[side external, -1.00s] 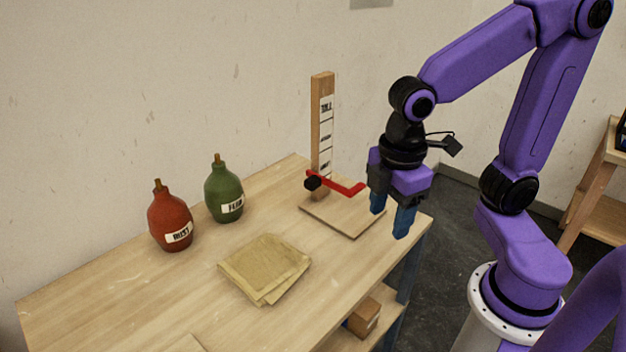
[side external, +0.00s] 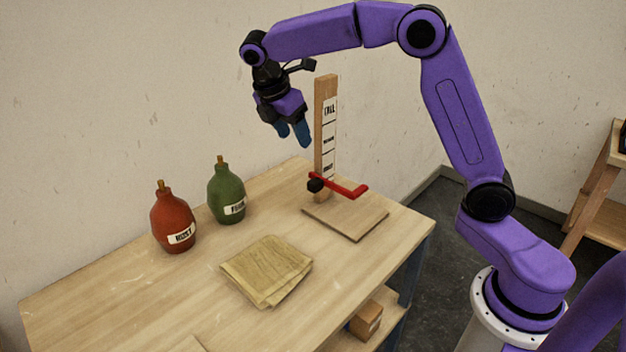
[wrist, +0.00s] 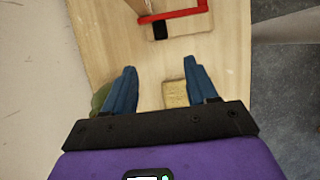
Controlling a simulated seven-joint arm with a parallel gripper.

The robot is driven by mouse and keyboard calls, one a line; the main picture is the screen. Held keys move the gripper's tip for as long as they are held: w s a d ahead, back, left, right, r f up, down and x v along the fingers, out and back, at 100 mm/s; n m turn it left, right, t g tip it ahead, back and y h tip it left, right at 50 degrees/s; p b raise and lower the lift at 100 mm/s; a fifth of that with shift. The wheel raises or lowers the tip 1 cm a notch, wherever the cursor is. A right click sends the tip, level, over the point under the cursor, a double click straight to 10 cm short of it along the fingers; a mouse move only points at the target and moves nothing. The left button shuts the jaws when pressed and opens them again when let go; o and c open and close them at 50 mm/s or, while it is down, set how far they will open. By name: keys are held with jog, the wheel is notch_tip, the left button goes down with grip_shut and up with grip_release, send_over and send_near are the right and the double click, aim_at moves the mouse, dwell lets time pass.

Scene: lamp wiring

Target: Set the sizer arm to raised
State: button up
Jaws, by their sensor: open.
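The sizer is a wooden post (side external: 325,100) with stacked labels, standing on a square wooden base (side external: 345,219) at the back of the bench. Its red arm (side external: 345,188) with a black knob (side external: 315,185) sits low on the post, below the labels. The red arm also shows at the top of the wrist view (wrist: 175,14), beside the black knob (wrist: 160,30). My gripper (side external: 294,138) is open and empty, in the air left of the post and above the arm's height. Its blue fingers (wrist: 160,80) are apart in the wrist view, touching nothing.
A red bottle (side external: 172,218) and a green bottle (side external: 226,192) stand on the workbench (side external: 130,285) at the left. Folded tan cloths (side external: 266,270) lie in front of the sizer base. A small box (side external: 366,318) sits on the shelf below. The wall is close behind.

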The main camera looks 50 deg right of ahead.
aim_at(314, 182)
jog(key=x, duration=1.6)
jog(key=shift+f, duration=0.4)
jog(key=shift+r, duration=0.1)
grip_shut()
